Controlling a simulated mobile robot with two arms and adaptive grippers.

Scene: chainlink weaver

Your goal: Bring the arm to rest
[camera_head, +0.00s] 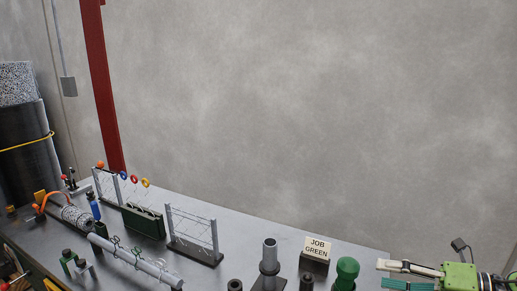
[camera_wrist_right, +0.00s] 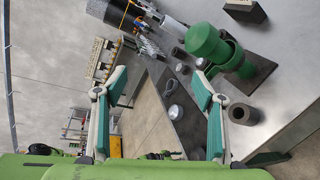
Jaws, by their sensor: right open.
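My right gripper (camera_head: 384,274) shows at the lower right of the head view, its arm coming in from the right edge. Its two fingers with green pads are spread apart with nothing between them. The wrist view also shows the open right gripper (camera_wrist_right: 160,82), with floor and bench edge beyond it. In the head view, the gripper appears just right of a green dome-topped post (camera_head: 347,268). This green post (camera_wrist_right: 208,45) is beyond the right finger in the wrist view. My left gripper is in neither view.
A grey bench (camera_head: 240,262) runs across the bottom of the head view. It holds a JOB GREEN sign (camera_head: 317,247), a grey upright tube (camera_head: 269,255), wire racks (camera_head: 193,232), a dark green box (camera_head: 143,221) and a long grey pipe (camera_head: 140,262). A bare wall stands behind.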

